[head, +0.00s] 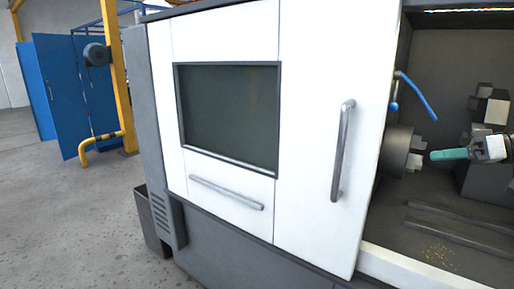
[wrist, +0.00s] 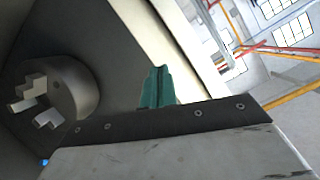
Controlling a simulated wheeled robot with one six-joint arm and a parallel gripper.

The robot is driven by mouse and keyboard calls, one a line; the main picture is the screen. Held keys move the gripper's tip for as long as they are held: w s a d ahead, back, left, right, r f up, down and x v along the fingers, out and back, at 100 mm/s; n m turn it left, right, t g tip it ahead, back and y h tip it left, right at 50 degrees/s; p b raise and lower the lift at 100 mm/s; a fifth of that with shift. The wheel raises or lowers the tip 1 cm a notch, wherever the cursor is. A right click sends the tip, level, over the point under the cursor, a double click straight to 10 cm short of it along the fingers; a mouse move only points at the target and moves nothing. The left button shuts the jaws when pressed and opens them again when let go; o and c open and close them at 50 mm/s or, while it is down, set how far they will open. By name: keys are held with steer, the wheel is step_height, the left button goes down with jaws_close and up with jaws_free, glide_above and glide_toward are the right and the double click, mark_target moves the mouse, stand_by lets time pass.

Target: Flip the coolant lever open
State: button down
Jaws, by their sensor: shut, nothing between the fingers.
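The coolant lever (head: 418,96) is a thin blue handle at the upper left of the machine's opening in the head view. It slants down to the right from its pivot, and a short blue part (head: 393,104) hangs beside it. My gripper (head: 436,155) has teal fingers, shut and empty, pointing left inside the opening. It is below the lever and apart from it in the picture. The fingers also show in the wrist view (wrist: 158,88). A small blue spot shows at the lower left there; I cannot tell what it belongs to.
The grey chuck (head: 398,151) with stepped jaws is left of my gripper; it also shows in the wrist view (wrist: 62,88). The white door (head: 318,120) with its vertical handle (head: 342,150) borders the opening. The tool block (head: 490,105) stands at the right.

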steer(key=s+a+f+m+g+h, duration=0.2)
steer(key=s+a+f+h, duration=0.3)
steer(key=s+a, duration=0.6)
steer(key=s+a+f+m+g+h, duration=0.3)
steer(key=s+a+f+g+h, duration=0.1)
steer(key=s+a, duration=0.7)
steer(key=shift+s+f+g+h, duration=0.35)
steer(key=shift+s+g+h, duration=0.4)
steer(key=shift+h, duration=0.25)
steer(key=shift+w, duration=0.1)
